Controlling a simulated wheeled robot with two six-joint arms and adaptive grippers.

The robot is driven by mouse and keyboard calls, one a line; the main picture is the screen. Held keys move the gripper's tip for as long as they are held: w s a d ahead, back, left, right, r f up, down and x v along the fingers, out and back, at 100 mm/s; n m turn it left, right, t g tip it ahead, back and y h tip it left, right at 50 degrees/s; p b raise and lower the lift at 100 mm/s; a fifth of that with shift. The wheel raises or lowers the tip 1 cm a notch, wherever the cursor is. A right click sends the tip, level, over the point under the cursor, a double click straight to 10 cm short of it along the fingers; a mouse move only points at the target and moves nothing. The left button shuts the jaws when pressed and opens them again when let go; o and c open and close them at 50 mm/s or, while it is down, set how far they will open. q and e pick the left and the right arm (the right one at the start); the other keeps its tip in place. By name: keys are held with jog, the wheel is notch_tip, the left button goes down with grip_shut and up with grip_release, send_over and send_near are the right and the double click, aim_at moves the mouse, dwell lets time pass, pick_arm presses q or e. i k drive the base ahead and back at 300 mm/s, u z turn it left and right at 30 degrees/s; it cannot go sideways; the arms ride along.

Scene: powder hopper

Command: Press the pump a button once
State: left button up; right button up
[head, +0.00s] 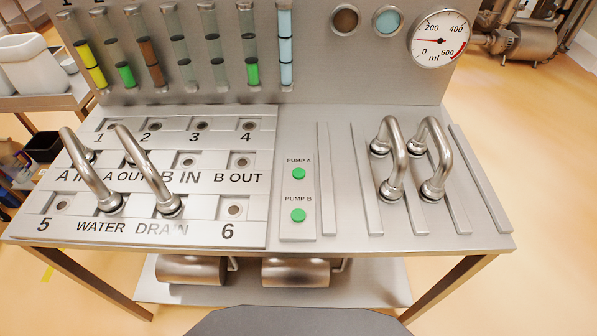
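The green pump A button (299,174) sits on a narrow raised metal plate (298,236) at the middle of the steel bench, under the label PUMP A. Nothing touches or covers it. A second green button, pump B (298,215), sits below it on the same plate under its own label. Neither of my grippers is in view.
Two bent pipes (88,172) (145,170) stand on the port panel at left. Two more (393,158) (437,160) stand at right between metal strips. A gauge (439,40) and coloured tubes (286,50) line the back panel. Space above the buttons is clear.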

aim_at(298, 173)
jog(key=z, duration=2.35)
jog(key=k, duration=0.75)
jog(key=u, duration=0.55)
